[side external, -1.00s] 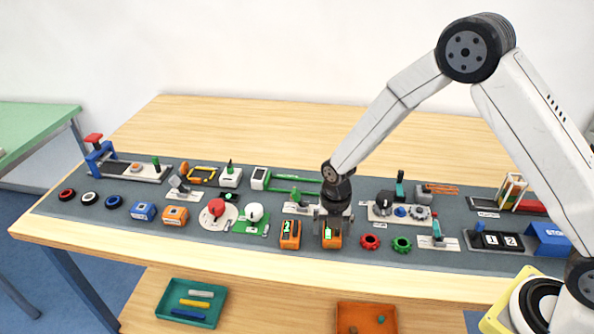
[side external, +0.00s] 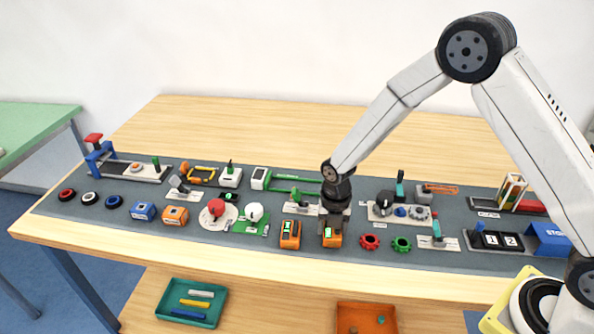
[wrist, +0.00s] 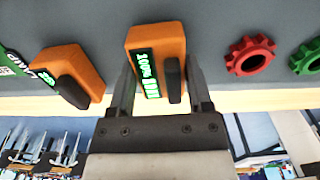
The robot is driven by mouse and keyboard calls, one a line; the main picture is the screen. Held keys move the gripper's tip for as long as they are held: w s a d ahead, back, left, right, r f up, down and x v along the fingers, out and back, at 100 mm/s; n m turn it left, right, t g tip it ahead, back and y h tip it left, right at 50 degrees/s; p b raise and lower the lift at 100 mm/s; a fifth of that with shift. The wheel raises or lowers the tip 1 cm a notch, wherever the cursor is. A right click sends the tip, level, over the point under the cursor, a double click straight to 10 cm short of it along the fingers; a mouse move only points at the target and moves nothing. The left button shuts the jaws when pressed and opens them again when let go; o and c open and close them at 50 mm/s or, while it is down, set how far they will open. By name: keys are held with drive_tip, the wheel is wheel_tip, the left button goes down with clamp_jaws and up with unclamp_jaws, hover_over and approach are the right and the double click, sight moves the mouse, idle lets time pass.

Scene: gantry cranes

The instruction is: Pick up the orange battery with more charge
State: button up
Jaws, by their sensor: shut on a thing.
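Two orange batteries with dark grips stand at the front of the grey mat. The right battery (side external: 332,240) is between the fingers of my gripper (side external: 333,226), which is shut on it. The left battery (side external: 290,241) stands apart, just left of my gripper. In the wrist view the left battery (wrist: 70,62) shows a shorter green display. My gripper (wrist: 160,75) has a finger on each side of the right battery. I cannot tell whether it is lifted.
A red gear (side external: 369,242) and a green gear (side external: 401,245) lie close to the right. A green lever fixture (side external: 297,198) is behind. A white dial on a green plate (side external: 254,213) is to the left. The table's front edge (side external: 270,265) is close.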

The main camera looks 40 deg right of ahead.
drive_tip(key=shift+r, duration=3.6)
drive_tip(key=shift+w, duration=0.1)
